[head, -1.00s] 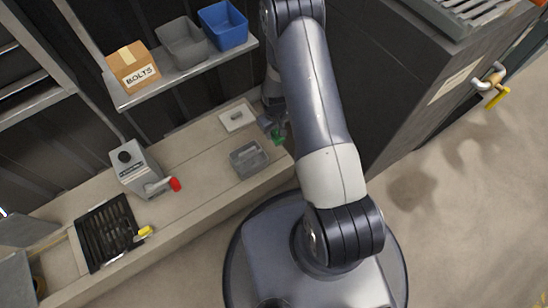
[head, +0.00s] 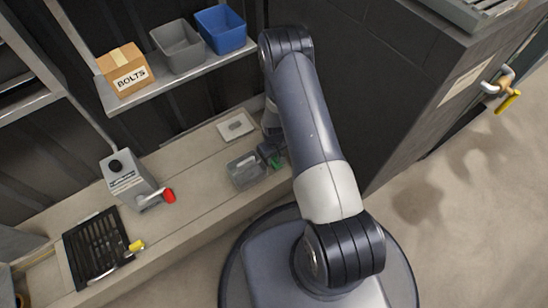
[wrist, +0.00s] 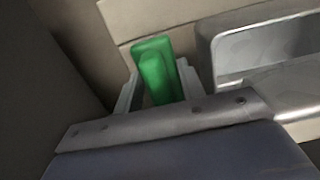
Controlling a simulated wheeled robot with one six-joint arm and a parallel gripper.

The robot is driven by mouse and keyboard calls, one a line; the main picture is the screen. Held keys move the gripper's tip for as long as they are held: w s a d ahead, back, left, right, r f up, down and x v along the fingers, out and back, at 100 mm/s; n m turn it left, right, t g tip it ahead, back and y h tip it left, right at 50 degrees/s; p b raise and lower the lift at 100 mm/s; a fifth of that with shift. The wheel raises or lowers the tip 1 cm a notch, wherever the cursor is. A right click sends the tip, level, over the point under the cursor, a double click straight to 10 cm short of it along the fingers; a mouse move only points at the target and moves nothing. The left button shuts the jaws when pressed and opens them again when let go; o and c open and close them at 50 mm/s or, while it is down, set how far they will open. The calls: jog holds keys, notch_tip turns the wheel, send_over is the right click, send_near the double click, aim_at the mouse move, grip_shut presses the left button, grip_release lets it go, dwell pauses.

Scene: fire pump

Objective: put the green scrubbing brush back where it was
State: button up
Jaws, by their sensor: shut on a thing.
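The green scrubbing brush (head: 277,163) is between the fingers of my gripper (head: 268,153), at the right end of the bench, just right of the open grey tray (head: 236,180). In the wrist view the green brush (wrist: 152,72) stands up between the two pale fingers of my gripper (wrist: 156,82), which is shut on it. The grey tray (wrist: 208,55) is close on the right there. My arm hides part of the brush in the head view. I cannot tell whether the brush touches the bench.
A white square dish (head: 236,126) lies behind the grey tray. A shelf (head: 190,72) with bins and a bolts box overhangs the back. A dark cabinet (head: 385,75) stands right.

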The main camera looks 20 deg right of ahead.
jog(key=shift+r, duration=0.1)
jog(key=shift+f, duration=0.2)
jog(key=o, duration=0.6)
jog(key=shift+r, duration=0.1)
notch_tip(320, 180, up, 12)
jog(key=p, duration=0.4)
jog(key=shift+r+p, duration=0.1)
jog(key=shift+p, duration=0.25)
